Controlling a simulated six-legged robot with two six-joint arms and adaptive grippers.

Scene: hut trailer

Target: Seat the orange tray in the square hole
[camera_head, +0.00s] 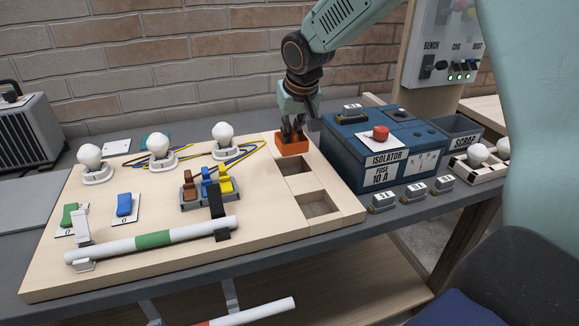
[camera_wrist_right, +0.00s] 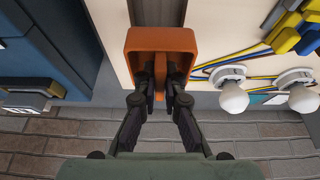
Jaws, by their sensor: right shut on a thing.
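The orange tray (camera_head: 292,145) is at the back right of the wooden board, behind two openings. The nearer opening (camera_head: 318,205) is larger in the picture; the farther opening (camera_head: 295,166) is just in front of the tray. My right gripper (camera_head: 292,128) reaches down from above and is shut on the tray. In the right wrist view its fingers (camera_wrist_right: 160,88) close on the upright grip in the middle of the orange tray (camera_wrist_right: 132,60). Whether the tray's underside touches the board is hidden. My left gripper is not in view.
A blue isolator box (camera_head: 345,155) stands close to the right of the tray. White bulbs (camera_head: 222,134) with wires and coloured switches (camera_head: 206,186) fill the board's left. A white tube with a green band (camera_head: 152,240) lies along the front. A scrap bin (camera_head: 455,130) is right.

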